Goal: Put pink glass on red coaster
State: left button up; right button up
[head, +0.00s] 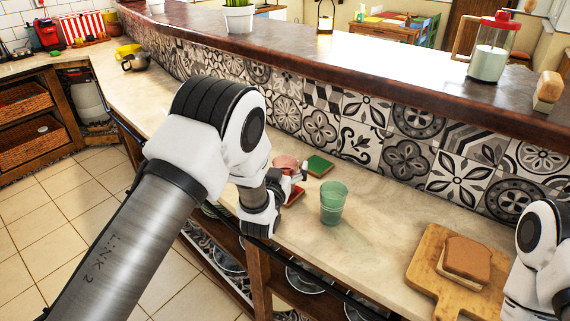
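The pink glass (285,163) stands on or just above the counter in the head view, with its lower part hidden by my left gripper. My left gripper (293,177) is right at the glass, with a finger showing at its right side. Whether the fingers are closed on it cannot be told. The red coaster (295,196) shows only in part, just below and right of the glass, partly covered by the gripper. Whether the glass rests on it is hidden. My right arm is at the right edge, and its gripper is out of view.
A green glass (334,203) stands right of the red coaster, and a green coaster (320,166) lies behind it. A cutting board (428,272) with a sandwich (466,260) lies at the right. The tiled wall (380,145) rises behind the counter. Counter between green glass and board is clear.

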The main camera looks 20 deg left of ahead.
pick_arm(q)
jog(key=shift+r, duration=0.1)
jog(key=shift+r, duration=0.25)
jog(key=s+b, duration=0.1)
jog(key=s, duration=1.1)
jog(key=shift+d+b, duration=0.2)
jog(key=shift+b, duration=0.2)
jog(key=shift+f, duration=0.15)
